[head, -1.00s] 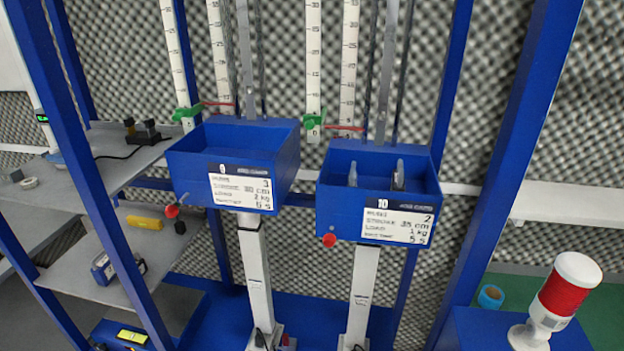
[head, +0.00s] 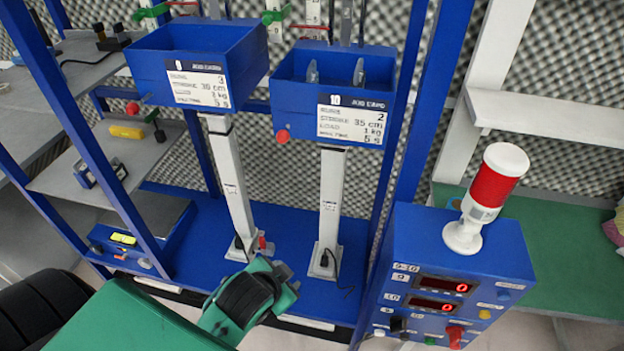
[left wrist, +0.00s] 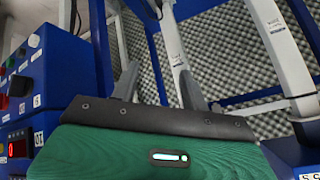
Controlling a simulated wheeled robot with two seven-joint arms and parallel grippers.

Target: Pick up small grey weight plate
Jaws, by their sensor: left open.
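Two small grey upright pieces, one at the left (head: 313,73) and one at the right (head: 359,73), stand inside the blue box marked 10 (head: 290,103). Only their upper parts show, and I cannot tell whether either is the weight plate. My left gripper (head: 285,272) is low in front of the white posts, well below that box. In the left wrist view its two grey fingers (left wrist: 158,85) are apart with nothing seen between them. My right gripper is not in view.
A second blue box (head: 150,80) hangs at left. White posts (head: 332,200) stand on the blue base. A blue control box (head: 460,245) with red displays and a red-white lamp (head: 492,190) stands at right. Grey shelves (head: 75,80) are at left behind a blue upright.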

